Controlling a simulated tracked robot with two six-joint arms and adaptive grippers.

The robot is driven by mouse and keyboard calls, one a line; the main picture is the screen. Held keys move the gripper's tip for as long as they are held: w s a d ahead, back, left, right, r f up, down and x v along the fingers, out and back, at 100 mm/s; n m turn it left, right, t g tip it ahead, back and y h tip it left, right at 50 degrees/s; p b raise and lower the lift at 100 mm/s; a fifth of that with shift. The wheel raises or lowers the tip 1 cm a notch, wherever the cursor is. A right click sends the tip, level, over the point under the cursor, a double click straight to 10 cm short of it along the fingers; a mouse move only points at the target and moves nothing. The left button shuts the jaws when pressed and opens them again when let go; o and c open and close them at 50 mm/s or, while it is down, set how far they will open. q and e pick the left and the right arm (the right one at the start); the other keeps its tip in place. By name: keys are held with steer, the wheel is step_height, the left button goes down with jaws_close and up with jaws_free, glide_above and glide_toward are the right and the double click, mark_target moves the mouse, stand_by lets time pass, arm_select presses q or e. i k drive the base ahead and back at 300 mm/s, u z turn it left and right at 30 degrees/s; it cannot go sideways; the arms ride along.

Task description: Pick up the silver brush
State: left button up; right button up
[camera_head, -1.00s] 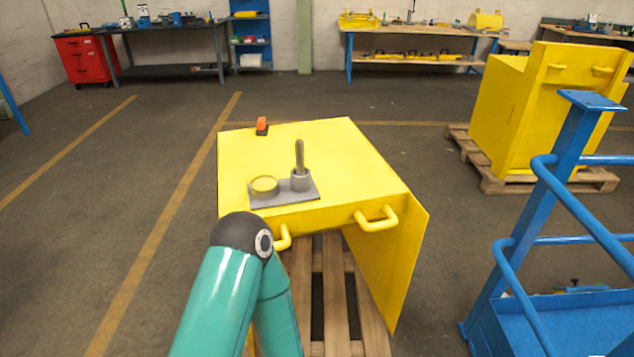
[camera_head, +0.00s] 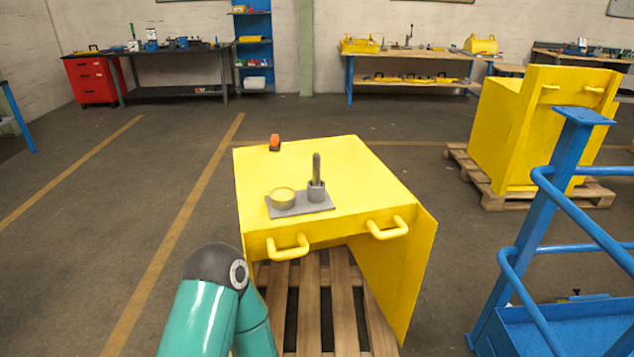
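A grey upright handle, apparently the silver brush (camera_head: 316,168), stands in a small grey cup (camera_head: 316,191) on a flat grey plate (camera_head: 300,208). A round yellow-topped tin (camera_head: 283,198) sits on the same plate, left of the cup. The plate lies on the top of a yellow box-shaped housing (camera_head: 360,165). The brush's lower end is hidden inside the cup. A teal arm link of mine with a dark joint shows at the bottom, left of the housing. Neither gripper is in view.
A small orange and black object (camera_head: 275,142) lies on the housing's far left edge. Two yellow handles (camera_head: 288,248) stick out from its front. It stands on a wooden pallet (camera_head: 308,305). A blue railing frame (camera_head: 525,250) stands at right. Floor at left is clear.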

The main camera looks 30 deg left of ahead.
mark_target(316, 157)
steer(key=u, duration=0.05)
steer(key=i, duration=0.85)
steer(key=z, duration=0.2)
steer(key=k, duration=0.85)
steer(key=u, duration=0.15)
steer(key=i, duration=0.6)
